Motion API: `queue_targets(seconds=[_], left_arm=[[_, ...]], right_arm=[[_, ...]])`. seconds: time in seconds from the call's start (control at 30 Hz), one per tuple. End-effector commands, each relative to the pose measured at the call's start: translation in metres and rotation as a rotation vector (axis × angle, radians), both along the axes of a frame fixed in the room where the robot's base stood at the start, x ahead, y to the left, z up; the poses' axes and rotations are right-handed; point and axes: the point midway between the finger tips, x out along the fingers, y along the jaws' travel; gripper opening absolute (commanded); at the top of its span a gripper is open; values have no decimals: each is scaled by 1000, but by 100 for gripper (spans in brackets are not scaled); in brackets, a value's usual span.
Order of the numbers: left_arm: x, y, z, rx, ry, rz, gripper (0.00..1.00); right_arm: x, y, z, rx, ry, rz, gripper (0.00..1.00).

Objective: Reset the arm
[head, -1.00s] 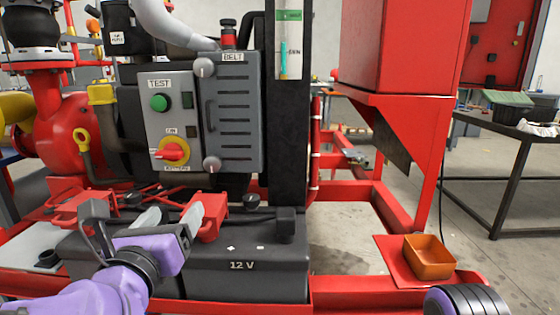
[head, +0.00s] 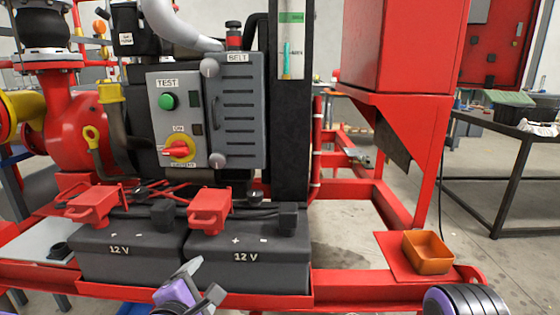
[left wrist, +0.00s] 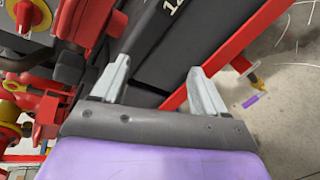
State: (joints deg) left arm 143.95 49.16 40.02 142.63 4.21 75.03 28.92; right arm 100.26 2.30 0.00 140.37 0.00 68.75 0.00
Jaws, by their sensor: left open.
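My left gripper (head: 200,283) is low in the head view, in front of the skid's lower red rail and below the two black 12 V batteries. In the left wrist view its two grey fingers (left wrist: 160,88) are spread apart with nothing between them. A dark battery (left wrist: 190,45) lies beyond the fingers there. Part of my other arm shows as a dark ribbed round piece at the bottom right of the head view, but its gripper is out of frame.
The batteries (head: 245,272) carry red clamps (head: 210,210). Above stands a grey panel (head: 177,120) with a green button and a red-yellow switch. An orange bin (head: 428,252) sits on a red plate at right. A dark table (head: 515,150) stands behind.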

Motion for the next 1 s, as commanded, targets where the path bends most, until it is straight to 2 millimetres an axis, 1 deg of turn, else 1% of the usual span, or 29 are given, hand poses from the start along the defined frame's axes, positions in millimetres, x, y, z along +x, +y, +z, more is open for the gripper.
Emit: queue_targets(seconds=[0.03,0.07,0.1,0.17,0.2,0.27,0.3,0.37,0.4,0.47,0.5,0.57,0.6,0.67,0.7,0.77,0.8,0.97,1.0], left_arm=[[-5,1,-40,134,70,-42,73],[-10,3,-65,220,112,-72,73],[-19,7,-100,341,175,-121,73],[-37,16,-152,516,271,-205,73],[-53,25,-184,626,335,-264,73],[-79,40,-228,775,429,-357,73],[-97,52,-253,864,487,-419,73],[-124,69,-284,973,564,-500,73],[-142,81,-301,1034,612,-552,73],[-167,98,-321,1111,678,-618,73],[-183,109,-333,1154,720,-659,73],[-207,125,-347,1209,777,-712,73],[-222,135,-355,1244,813,-748,73],[-246,148,-365,1292,864,-805,73],[-262,155,-371,1319,895,-850,73],[-288,149,-380,1315,935,-913,73],[-282,149,-351,1314,924,-896,73],[-281,148,-301,1312,923,-892,73],[-280,148,-287,1311,923,-891,73]], right_arm=[[0,0,0,0,0,0,0],[0,0,0,0,0,0,0],[0,0,0,0,0,0,0],[0,0,0,0,0,0,0],[0,0,0,0,0,0,0],[0,0,0,0,0,0,0],[0,0,0,0,0,0,0],[0,0,0,0,0,0,0],[0,0,0,0,0,0,0],[0,0,0,0,0,0,0],[0,0,0,0,0,0,0],[0,0,0,0,0,0,0],[0,0,0,0,0,0,0],[0,0,0,0,0,0,0],[0,0,0,0,0,0,0],[0,0,0,0,0,0,0],[0,0,27,0,1,1,0],[0,0,77,-1,-1,0,0],[0,0,91,0,0,0,0]])
